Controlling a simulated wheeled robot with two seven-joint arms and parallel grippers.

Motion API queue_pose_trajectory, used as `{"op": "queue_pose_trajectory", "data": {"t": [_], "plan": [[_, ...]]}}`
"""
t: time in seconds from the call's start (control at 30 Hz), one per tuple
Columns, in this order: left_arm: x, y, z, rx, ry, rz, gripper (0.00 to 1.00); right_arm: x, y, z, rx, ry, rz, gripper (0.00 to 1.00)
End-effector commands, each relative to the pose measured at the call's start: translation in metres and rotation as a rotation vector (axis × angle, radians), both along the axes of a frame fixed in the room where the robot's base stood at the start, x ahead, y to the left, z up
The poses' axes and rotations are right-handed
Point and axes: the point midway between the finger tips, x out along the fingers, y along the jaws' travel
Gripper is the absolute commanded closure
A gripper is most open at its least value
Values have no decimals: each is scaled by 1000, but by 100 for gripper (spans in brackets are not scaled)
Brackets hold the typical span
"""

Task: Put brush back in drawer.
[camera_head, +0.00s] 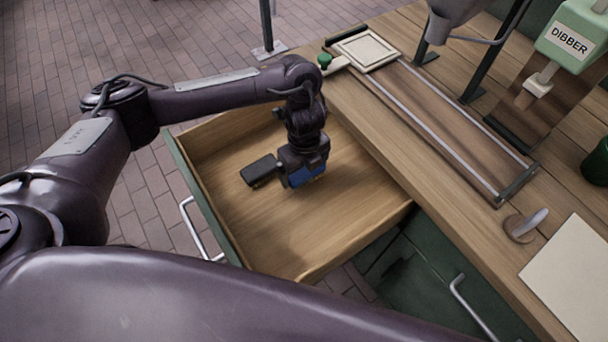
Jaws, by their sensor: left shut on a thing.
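The open wooden drawer (240,222) with a green front extends from the workbench in the middle of the view. My left gripper (303,168) hangs down over the drawer and is shut on the brush (259,170), which shows as a dark block sticking out to the left. A blue patch shows under the gripper; I cannot tell whether it belongs to the brush. The fingers mostly hide the grip, and I cannot tell whether the brush touches the drawer floor. The rest of the drawer looks empty. My right gripper is not in view.
The wooden bench top (365,125) lies right of the drawer, with a long metal-railed tray (445,115), a small square frame (366,50), a green "DIBBER" device (573,35) and a pale sheet (575,275). Another green drawer front with a handle (470,305) is below.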

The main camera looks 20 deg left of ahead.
Motion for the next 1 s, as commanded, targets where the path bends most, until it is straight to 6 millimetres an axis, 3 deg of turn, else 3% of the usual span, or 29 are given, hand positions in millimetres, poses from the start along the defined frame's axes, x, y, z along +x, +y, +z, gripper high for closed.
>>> {"op": "queue_pose_trajectory", "data": {"t": [0.03,0.13,0.53,0.57,0.63,0.87,1.0], "plan": [[-1,-1,-13,-3,5,1,31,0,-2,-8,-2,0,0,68],[-1,0,-26,-3,3,2,31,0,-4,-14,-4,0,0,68],[0,0,-30,-1,1,1,31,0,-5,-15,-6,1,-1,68],[0,0,-30,-1,1,1,8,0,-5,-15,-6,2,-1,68],[0,0,-29,-1,1,0,0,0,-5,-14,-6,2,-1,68],[0,0,-28,-1,1,0,0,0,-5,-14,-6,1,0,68],[1,0,-14,0,-2,-1,0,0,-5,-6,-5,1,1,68]]}}
